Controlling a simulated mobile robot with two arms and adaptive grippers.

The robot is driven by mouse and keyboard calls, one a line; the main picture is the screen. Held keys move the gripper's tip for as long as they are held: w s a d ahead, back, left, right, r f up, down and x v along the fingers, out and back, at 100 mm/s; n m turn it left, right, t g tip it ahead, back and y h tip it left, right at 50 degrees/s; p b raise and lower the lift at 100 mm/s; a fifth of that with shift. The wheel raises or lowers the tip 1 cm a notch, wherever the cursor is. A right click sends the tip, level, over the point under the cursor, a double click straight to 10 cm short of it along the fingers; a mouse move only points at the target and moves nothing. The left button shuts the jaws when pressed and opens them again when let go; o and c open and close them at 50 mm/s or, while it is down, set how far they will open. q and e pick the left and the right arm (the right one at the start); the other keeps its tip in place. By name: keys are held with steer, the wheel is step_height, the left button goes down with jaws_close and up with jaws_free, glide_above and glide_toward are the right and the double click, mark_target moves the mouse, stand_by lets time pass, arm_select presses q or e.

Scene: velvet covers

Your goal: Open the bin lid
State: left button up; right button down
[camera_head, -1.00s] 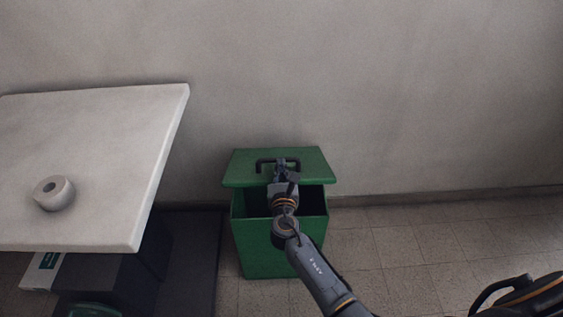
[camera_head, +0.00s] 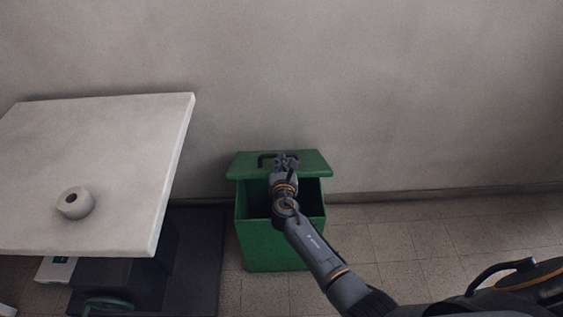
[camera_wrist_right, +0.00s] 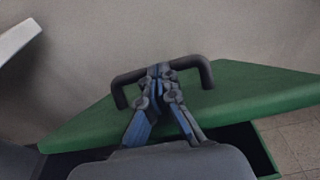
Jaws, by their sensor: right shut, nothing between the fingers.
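The green bin (camera_head: 270,245) stands on the floor against the wall. Its green lid (camera_head: 310,163) is partly open, tilted up at the front, with the dark inside showing below its front edge. The lid carries a dark bar handle (camera_head: 263,160), which also shows in the right wrist view (camera_wrist_right: 206,76). My right gripper (camera_head: 284,160) is over the lid at the middle of the handle. In the right wrist view its fingers (camera_wrist_right: 160,73) are shut and overlap the bar, with nothing held between them. Whether they touch the bar is unclear. My left gripper is out of view.
Dark items and a green round object (camera_head: 107,304) are under and before the table. The wall is close behind the bin.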

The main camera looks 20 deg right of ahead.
steer(key=shift+w+d+r+p, duration=0.2)
steer(key=shift+w+r+p, duration=0.45)
steer(key=shift+r+p, duration=0.35)
arm_select(q)
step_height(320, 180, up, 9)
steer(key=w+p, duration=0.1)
steer(key=p, duration=0.5)
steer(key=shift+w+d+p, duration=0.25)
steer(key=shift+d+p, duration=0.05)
steer(key=shift+p, duration=0.05)
arm_select(e)
steer(key=w+d+r+g, duration=0.1)
steer(key=w+d+r, duration=0.1)
steer(key=w+r, duration=0.3)
steer(key=w, duration=0.4)
steer(key=shift+w+d+r+g, duration=0.3)
steer(key=shift+w+d, duration=0.05)
steer(key=shift+d, duration=0.05)
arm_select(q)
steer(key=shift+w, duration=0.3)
arm_select(e)
steer(key=shift+s, duration=0.1)
